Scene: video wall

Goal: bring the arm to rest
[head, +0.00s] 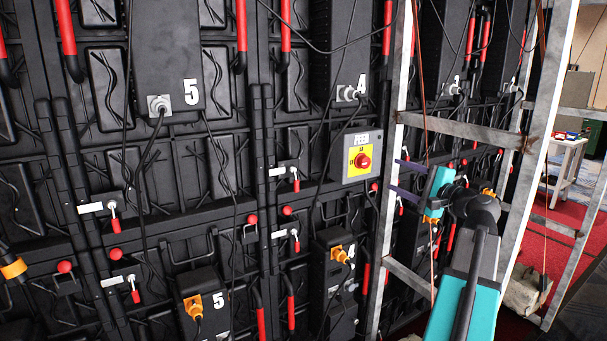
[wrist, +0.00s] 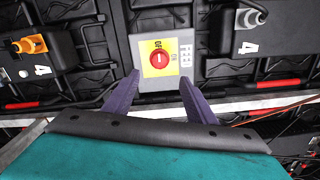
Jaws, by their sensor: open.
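My gripper (head: 405,179) is at the right of the head view, at the end of my teal and black arm. Its two purple fingers are apart with nothing between them. They point toward the back of the video wall (head: 190,140). In the wrist view the fingers (wrist: 157,97) frame the lower part of a grey switch box (wrist: 184,70). The box carries a red rotary knob (wrist: 159,58) on a yellow plate and the label FEED. In the head view the knob (head: 362,160) is left of and a little above the fingers, apart from them.
A metal ladder-like frame (head: 391,150) stands close by my gripper, with another upright (head: 546,150) to its right. Cables and red handles hang on the wall. A small white table (head: 567,150) stands on red carpet at the far right.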

